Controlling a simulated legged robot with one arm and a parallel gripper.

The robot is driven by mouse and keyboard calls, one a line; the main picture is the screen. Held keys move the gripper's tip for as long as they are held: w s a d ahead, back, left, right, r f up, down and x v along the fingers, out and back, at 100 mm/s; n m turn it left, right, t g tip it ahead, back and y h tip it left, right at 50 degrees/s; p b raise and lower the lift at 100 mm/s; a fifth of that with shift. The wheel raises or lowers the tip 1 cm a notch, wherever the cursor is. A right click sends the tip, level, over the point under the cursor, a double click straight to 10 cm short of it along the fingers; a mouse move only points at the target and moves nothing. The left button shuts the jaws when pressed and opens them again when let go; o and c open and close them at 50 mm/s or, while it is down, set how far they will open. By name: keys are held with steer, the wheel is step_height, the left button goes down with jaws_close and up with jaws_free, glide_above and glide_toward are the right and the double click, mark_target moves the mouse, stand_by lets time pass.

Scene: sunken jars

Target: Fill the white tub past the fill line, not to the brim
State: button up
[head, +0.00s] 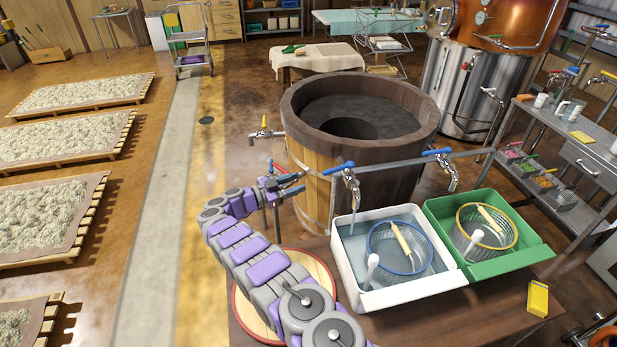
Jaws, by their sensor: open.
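The white tub (420,292) stands on the brown table at the right. Blue-grey water shows inside, but I cannot make out a fill line. A clear jar with a blue rim (373,233) sits in it, with a wooden-handled tool (401,238) inside. A white upright pipe (372,268) stands in the tub's front left corner. A blue-levered tap (349,184) hangs over the tub's back left; no stream is clear to me. My gripper (302,184) is open and empty, just left of that tap and apart from it, in front of the wooden vat.
A green tub (510,262) with a yellow-rimmed jar (461,213) stands to the right, under a second blue-levered tap (440,160). A yellow sponge (538,298) lies on the table. The large wooden vat (390,155) stands behind. A round board (243,310) lies partly under my arm.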

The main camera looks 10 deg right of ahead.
steer(key=shift+v, duration=1.2)
steer(key=shift+c, duration=0.3)
